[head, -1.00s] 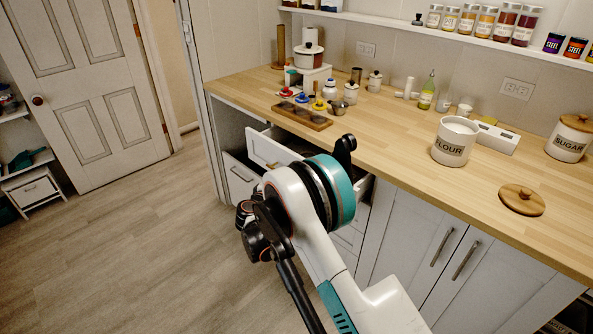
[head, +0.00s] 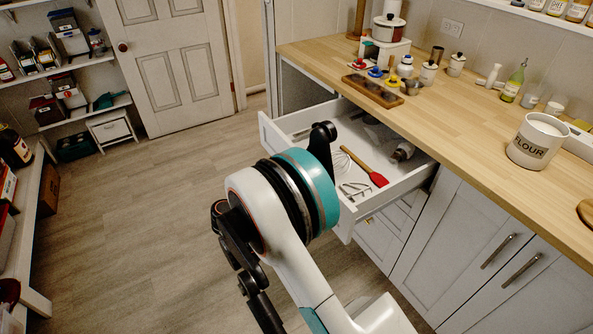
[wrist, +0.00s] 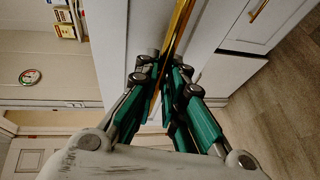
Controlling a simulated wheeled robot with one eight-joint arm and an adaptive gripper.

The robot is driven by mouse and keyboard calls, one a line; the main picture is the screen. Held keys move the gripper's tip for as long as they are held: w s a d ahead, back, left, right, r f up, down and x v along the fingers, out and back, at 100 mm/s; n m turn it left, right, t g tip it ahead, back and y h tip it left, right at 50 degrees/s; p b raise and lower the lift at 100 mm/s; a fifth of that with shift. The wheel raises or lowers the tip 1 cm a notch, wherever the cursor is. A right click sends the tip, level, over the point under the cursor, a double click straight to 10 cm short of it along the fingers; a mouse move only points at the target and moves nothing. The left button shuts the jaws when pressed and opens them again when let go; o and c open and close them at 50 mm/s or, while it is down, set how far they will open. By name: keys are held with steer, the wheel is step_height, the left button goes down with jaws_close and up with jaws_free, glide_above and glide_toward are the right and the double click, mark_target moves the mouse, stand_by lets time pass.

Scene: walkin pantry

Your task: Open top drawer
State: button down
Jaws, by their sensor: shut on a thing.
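The top drawer (head: 397,191) is a white drawer under the wooden counter. It stands well open in the head view, with a whisk, a red-headed spatula (head: 376,178) and other utensils showing inside. My arm hides part of its front. In the wrist view my gripper (wrist: 168,76) has its green fingers closed around the drawer's long brass handle (wrist: 181,26), against the white drawer front (wrist: 208,25). In the head view my gripper is hidden behind my arm.
The counter (head: 470,130) holds a flour canister (head: 536,141), a bottle and jars. Closed lower cupboards (head: 470,250) stand right of the drawer. The wooden floor (head: 130,220) to the left is clear. Shelves (head: 20,240) line the left edge, and a white door (head: 175,60) stands behind.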

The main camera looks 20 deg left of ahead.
steer(key=shift+s+a, duration=0.55)
steer(key=shift+s, duration=0.25)
steer(key=c, duration=1.7)
jaws_free()
steer(key=v, duration=1.2)
steer(key=shift+w, duration=0.1)
